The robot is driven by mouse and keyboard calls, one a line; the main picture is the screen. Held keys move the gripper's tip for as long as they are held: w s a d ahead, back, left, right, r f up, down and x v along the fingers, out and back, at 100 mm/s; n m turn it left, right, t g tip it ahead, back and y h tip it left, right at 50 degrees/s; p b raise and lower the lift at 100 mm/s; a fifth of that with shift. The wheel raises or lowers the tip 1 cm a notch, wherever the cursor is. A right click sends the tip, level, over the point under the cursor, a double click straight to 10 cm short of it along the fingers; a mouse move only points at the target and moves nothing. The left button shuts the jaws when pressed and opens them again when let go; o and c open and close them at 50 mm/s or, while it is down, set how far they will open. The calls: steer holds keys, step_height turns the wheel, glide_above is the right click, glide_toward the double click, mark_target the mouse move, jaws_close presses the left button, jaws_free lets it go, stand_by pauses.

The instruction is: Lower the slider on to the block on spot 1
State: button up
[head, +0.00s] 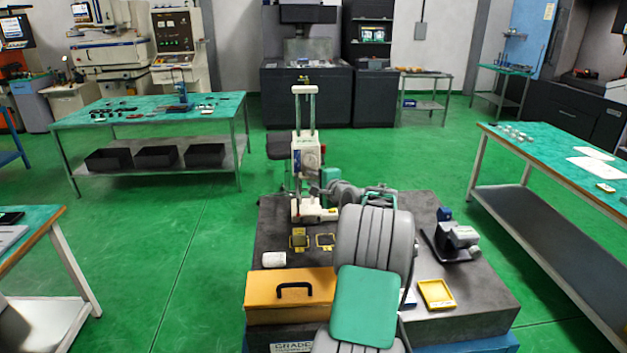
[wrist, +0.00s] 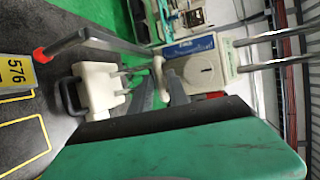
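The height gauge's slider (head: 307,156) is a white body on twin upright columns, above the gauge's base (head: 307,210). In the wrist view, which is turned sideways, the slider (wrist: 195,65) carries a blue strip, and a grey arm with a red tip (wrist: 39,55) reaches left. My gripper (head: 318,189) is at the slider's lower right side. In the wrist view its fingers (wrist: 162,75) close around a small pale piece of the slider.
On the dark stone table stand an orange case (head: 290,292), a white cylinder (head: 273,259), a yellow tray (head: 436,294) and a grey device (head: 456,240). My arm hides the table's middle.

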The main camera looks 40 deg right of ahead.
jaws_close()
steer(key=shift+f, duration=0.1)
step_height(320, 180, down, 6)
steer(key=b, duration=0.4)
steer(key=shift+f, duration=0.15)
steer(key=shift+o, duration=1.2)
jaws_free()
steer(key=shift+o, duration=0.3)
